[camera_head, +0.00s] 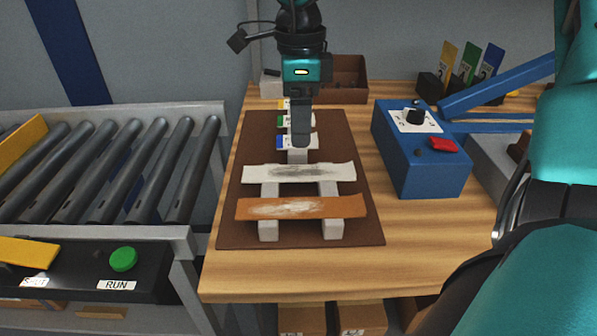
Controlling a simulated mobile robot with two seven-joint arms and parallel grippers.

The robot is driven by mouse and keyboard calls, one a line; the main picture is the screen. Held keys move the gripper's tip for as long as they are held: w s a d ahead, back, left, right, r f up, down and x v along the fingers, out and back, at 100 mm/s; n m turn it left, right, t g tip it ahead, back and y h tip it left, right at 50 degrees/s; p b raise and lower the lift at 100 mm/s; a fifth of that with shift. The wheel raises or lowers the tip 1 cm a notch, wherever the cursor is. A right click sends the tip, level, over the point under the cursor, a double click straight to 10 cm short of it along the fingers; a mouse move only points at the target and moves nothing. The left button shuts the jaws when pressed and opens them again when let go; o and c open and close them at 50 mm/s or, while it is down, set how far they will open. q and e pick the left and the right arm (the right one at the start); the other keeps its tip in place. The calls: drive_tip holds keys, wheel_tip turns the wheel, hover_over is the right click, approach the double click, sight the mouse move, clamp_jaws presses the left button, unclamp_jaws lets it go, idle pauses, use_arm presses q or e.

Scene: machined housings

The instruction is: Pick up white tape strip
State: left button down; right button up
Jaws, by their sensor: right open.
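The white tape strip (262,174) lies across pale blocks on a dark brown mat (352,228), with a grey smudge along its middle. An orange-brown strip (262,209) with a pale worn patch lies in front of it, also across blocks. My right gripper (301,140) points down behind the white strip in the picture, over the small coloured tags. Its fingers line up in this view, and nothing shows held; it is open. Its height above the mat is hard to tell. My left gripper is out of view.
A blue box (420,170) with a black knob and red button stands right of the mat. A roller conveyor (100,165) with a green RUN button (123,259) is at left. A brown bin (346,78) and coloured cards (468,62) stand behind. Bare wood (430,225) shows at front right.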

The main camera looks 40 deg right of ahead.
sight(299, 172)
wheel_tip(299, 172, down, 3)
drive_tip(key=shift+f, duration=0.1)
drive_tip(key=f, duration=0.5)
drive_tip(key=shift+s+a+b, duration=0.25)
drive_tip(key=shift+a+b, duration=0.05)
drive_tip(key=shift+b, duration=0.05)
drive_tip(key=c, duration=1.1)
drive_tip(key=shift+r, duration=0.1)
